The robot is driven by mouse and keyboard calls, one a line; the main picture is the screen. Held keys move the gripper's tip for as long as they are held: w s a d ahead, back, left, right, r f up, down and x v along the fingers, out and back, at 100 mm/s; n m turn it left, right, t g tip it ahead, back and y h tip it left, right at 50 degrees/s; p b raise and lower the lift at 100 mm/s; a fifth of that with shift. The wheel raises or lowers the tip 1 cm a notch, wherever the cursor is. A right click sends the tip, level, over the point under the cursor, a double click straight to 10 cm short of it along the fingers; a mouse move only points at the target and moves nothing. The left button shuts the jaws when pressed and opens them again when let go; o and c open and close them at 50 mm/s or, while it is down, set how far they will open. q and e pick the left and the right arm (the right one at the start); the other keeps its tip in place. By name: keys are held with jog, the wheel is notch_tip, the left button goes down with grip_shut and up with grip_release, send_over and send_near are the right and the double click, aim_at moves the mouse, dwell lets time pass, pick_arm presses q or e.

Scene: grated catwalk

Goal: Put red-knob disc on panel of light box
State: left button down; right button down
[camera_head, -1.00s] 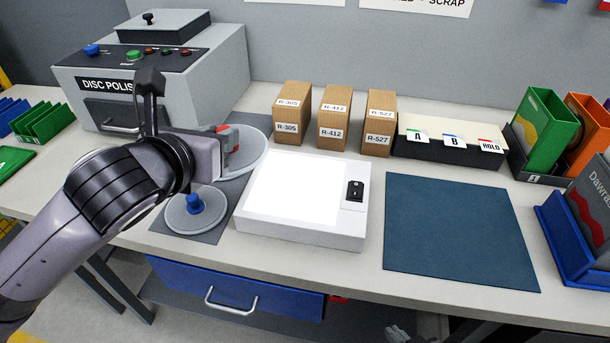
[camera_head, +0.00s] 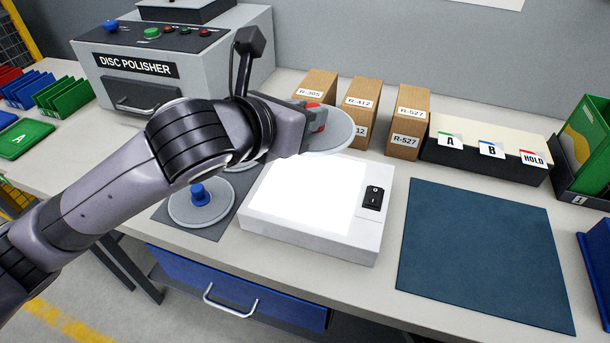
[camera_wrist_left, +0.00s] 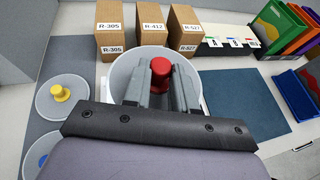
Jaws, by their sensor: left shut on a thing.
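The red-knob disc (camera_head: 338,134) is a pale grey disc with a red knob. My left gripper (camera_head: 312,122) is shut on the red knob and holds the disc above the back edge of the light box. The left wrist view shows the red knob (camera_wrist_left: 161,69) between the two fingers (camera_wrist_left: 160,80), with the disc (camera_wrist_left: 122,72) around them. The light box (camera_head: 352,250) is a white box on the table with a lit white panel (camera_head: 305,200) and a black switch at its right. The panel looks bare. My right gripper is not in view.
A blue-knob disc (camera_head: 198,196) lies on a grey mat left of the light box. A yellow-knob disc (camera_wrist_left: 64,92) shows in the left wrist view. Cardboard boxes (camera_head: 364,108) stand close behind. A bare dark blue mat (camera_head: 485,255) lies to the right.

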pick_arm(q)
notch_tip(320, 180, down, 12)
jog(key=shift+f+b, duration=0.1)
jog(key=shift+b, duration=0.55)
jog(key=shift+f, duration=0.1)
jog(key=c, duration=0.9)
grip_release()
jog(key=shift+s+r, duration=0.15)
jog(key=shift+r, duration=0.1)
jog(key=v, duration=1.1)
jog(key=shift+s+a+r, duration=0.15)
jog(key=shift+s+a, duration=0.05)
